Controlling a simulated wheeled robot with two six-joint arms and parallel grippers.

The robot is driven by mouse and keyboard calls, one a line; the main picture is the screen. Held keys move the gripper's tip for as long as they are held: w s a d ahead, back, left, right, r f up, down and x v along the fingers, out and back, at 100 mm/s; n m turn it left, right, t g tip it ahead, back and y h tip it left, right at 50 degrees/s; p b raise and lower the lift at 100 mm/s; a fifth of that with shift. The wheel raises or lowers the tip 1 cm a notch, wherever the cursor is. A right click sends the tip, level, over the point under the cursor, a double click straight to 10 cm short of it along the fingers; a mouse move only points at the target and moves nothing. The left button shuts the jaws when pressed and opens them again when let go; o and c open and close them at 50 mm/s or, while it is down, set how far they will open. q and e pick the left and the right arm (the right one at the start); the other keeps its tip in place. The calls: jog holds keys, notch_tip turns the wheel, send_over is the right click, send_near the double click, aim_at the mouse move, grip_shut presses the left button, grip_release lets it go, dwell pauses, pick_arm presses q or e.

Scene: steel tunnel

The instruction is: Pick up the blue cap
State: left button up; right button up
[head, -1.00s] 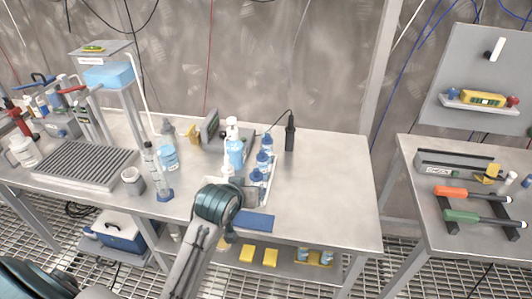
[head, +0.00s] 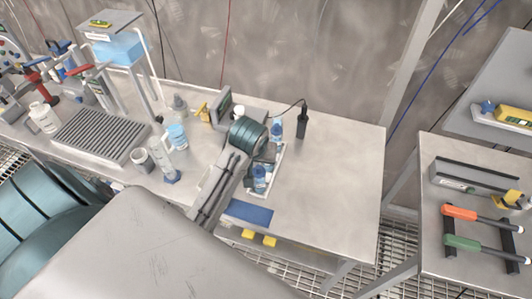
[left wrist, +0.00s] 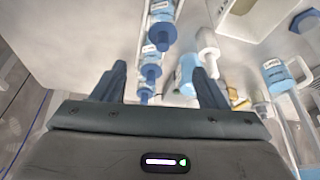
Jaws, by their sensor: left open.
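Several small bottles with blue caps stand in a row in a white tray (head: 270,182) on the steel bench. In the head view one blue cap (head: 260,171) shows at the front and another bottle (head: 276,130) at the back; my left arm covers part of the row. My left gripper (left wrist: 160,75) is open and empty. My right gripper is not in view.
A black upright probe (head: 302,121) stands right of the tray. A white-nozzled bottle (left wrist: 207,42) is close to the right finger. A grey rack (head: 101,135) and cylinder stand left. The bench's right part is clear.

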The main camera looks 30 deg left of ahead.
aim_at(258, 167)
pick_arm(q)
jog(key=f, duration=0.3)
jog(key=shift+a+p, duration=0.3)
jog(key=shift+p, duration=0.05)
jog(key=shift+w+a+f, duration=0.1)
jog(key=shift+w+f, duration=0.25)
jog(key=shift+f, duration=0.2)
jog(key=p+x, duration=0.2)
jog(key=x, duration=0.2)
jog(key=shift+p, duration=0.35)
jog(key=shift+w+f, duration=0.2)
jog(key=shift+f, duration=0.25)
jog(key=shift+w, duration=0.1)
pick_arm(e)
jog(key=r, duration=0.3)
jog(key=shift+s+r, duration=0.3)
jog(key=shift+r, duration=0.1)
pick_arm(q)
jog(key=c, duration=1.1)
